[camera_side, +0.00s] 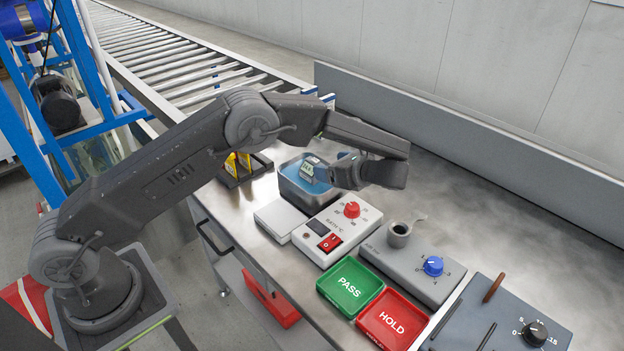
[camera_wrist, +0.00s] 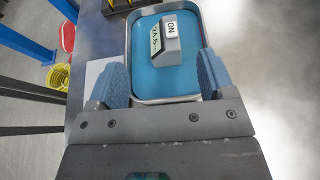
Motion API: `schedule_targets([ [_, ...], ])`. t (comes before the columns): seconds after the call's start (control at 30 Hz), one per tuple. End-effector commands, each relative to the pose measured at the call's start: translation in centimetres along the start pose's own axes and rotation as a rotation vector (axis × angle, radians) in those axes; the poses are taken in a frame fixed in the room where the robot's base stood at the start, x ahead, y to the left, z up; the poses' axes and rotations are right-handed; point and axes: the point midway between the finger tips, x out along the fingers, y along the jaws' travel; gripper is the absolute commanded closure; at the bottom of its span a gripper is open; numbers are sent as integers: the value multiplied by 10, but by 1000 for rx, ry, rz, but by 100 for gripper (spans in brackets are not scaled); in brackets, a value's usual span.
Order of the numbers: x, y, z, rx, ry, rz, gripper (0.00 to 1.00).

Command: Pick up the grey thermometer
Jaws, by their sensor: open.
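The grey thermometer (camera_wrist: 171,42) is a small wedge-shaped block with a pale green display and a white panel marked ON. It is in a metal-rimmed bath with a blue interior (camera_wrist: 153,87). In the side view, the thermometer (camera_side: 308,171) shows at the bath (camera_side: 290,191), just left of my gripper (camera_side: 335,168). In the wrist view, my gripper (camera_wrist: 162,80) is open, with its two blue fingers apart and nothing between them. The thermometer lies ahead of the fingertips, and a gap shows between them. My gripper hides the right part of the bath in the side view.
A white control box (camera_side: 335,232) with a red knob stands in front of the bath, beside a white pad (camera_side: 280,219). A grey station with a blue knob (camera_side: 433,265), a green PASS tray (camera_side: 350,287) and a red HOLD tray (camera_side: 393,318) are nearer. Yellow items (camera_side: 240,163) stand behind left.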

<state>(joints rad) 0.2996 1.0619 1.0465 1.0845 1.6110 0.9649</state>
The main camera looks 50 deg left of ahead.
Motion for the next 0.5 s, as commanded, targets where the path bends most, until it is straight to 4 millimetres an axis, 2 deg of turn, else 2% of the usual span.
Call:
schedule_targets([
  [0.03,10,1,0,0,1,2,25],
  [0.13,24,0,0,0,1,2,25],
  [0.5,51,-1,-2,-1,2,2,25],
])
